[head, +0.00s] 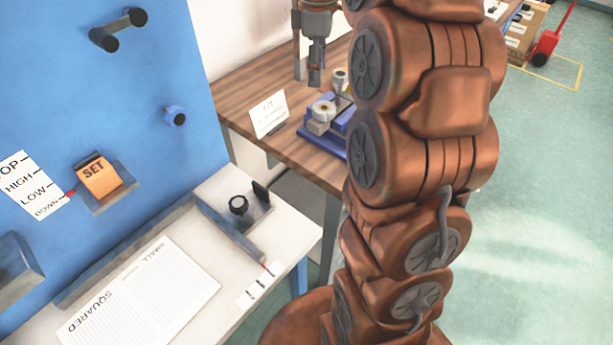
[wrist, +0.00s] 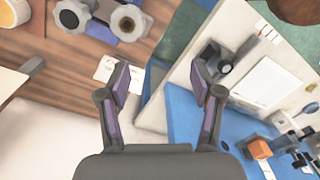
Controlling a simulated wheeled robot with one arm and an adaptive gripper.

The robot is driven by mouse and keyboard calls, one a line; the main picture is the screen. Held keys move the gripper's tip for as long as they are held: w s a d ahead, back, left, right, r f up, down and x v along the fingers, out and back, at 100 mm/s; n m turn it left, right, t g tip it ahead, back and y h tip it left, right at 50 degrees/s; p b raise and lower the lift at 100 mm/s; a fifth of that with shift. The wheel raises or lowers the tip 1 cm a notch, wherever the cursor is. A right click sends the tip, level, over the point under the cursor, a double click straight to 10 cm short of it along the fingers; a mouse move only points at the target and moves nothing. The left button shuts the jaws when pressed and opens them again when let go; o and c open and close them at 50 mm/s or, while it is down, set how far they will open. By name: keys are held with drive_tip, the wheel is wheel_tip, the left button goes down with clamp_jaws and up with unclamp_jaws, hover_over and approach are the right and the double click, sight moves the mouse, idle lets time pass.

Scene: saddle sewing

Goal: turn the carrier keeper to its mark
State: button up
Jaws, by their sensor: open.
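No label in view reads carrier keeper, so I cannot tell which part it is. On the blue panel (head: 165,75) an orange piece marked SET (head: 97,176) sits on a grey plate, with a red pointer tip beside a card (head: 28,185) reading HIGH, LOW and DOWN. It also shows in the wrist view (wrist: 258,149).
A white sheet (head: 140,295) reading SQUARED and SMALL lies on the white table. A wooden bench (head: 230,88) with a blue fixture (head: 335,138) stands behind.

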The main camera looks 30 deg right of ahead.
drive_tip(key=s+a+f+m, duration=0.3)
drive_tip(key=s+a, duration=0.3)
drive_tip(key=s, duration=0.3)
drive_tip(key=s+a+f+m+g, duration=0.1)
drive_tip(key=s+a+f+m, duration=0.2)
drive_tip(key=s+a+f, duration=0.2)
drive_tip(key=shift+s+a+b, duration=0.4)
drive_tip(key=shift+s+a, duration=0.6)
drive_tip(key=shift+s, duration=0.9)
drive_tip(key=shift+f, duration=0.15)
